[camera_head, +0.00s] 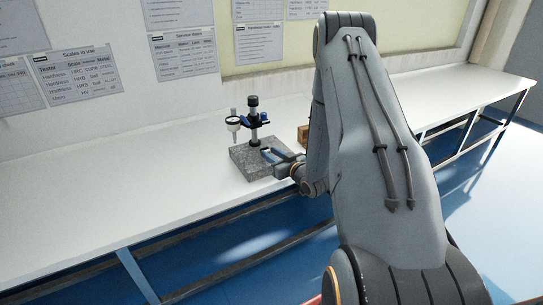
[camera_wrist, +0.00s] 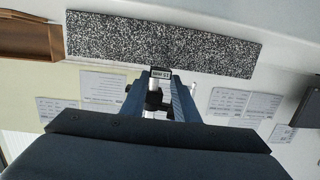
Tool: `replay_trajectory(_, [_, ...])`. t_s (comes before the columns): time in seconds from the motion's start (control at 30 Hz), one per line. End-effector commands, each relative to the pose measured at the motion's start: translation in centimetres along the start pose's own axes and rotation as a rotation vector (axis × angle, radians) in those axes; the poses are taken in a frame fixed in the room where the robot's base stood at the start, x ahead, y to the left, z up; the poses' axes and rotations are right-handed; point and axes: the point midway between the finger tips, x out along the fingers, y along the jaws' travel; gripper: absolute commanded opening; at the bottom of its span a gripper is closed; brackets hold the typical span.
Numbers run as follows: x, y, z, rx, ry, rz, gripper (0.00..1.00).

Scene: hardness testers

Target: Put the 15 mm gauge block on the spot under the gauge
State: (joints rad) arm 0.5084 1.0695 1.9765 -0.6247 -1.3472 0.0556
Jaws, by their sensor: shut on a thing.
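A speckled grey stone plate (camera_head: 248,170) lies on the white bench and carries a gauge stand (camera_head: 253,120) with a dial gauge (camera_head: 233,121) on its left side. My gripper (camera_head: 272,156) reaches in from the right, over the plate near the stand. In the wrist view, my gripper (camera_wrist: 159,82) is shut on the gauge block (camera_wrist: 160,72), a small block with a dark label that reads 15 mm. The plate also shows in the wrist view (camera_wrist: 110,42), beyond the fingertips. The spot under the gauge is too small to make out.
A brown wooden box (camera_head: 303,134) stands on the bench right of the plate, partly behind my arm. The bench (camera_head: 150,190) is clear left of the plate. Printed sheets (camera_head: 78,75) hang on the wall behind.

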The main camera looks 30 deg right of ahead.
Motion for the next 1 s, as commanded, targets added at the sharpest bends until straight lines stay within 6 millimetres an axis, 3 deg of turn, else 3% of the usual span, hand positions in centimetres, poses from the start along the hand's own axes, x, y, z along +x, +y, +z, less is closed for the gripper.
replay_trajectory(0.5, [0.18,0.00,1.25,0.000,0.001,0.000,0.00])
replay_trajectory(0.53, [0.18,-0.01,1.30,0.000,0.000,0.000,0.29])
replay_trajectory(0.63, [0.16,-0.01,1.22,0.000,0.000,0.000,0.46])
replay_trajectory(1.0, [0.09,-0.02,0.84,0.000,0.001,0.000,0.46])
